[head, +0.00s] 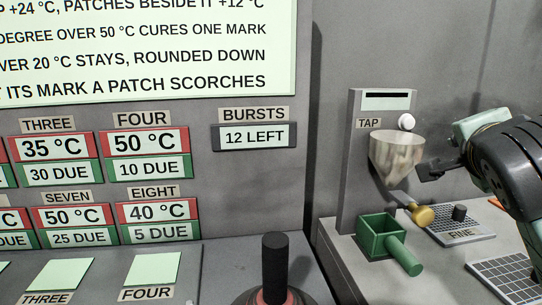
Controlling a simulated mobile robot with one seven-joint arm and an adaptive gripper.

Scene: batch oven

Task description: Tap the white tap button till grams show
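The white tap button (406,122) is a round knob on the grey dispenser (350,180), right of the TAP label (368,123). A dark display strip (387,97) sits above it, and I can read no figures on it. A metal hopper (396,155) hangs below the button. My gripper (424,172) reaches in from the right, its dark fingertips at the hopper's right side in the picture, lower than the button. It looks apart from the button. I cannot tell how far its fingers are spread.
A green open box (378,236) with a handle stands below the hopper. A brass knob (423,215) sticks out nearby. A black upright handle (274,262) stands front centre. Wall panels (254,136) fill the left.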

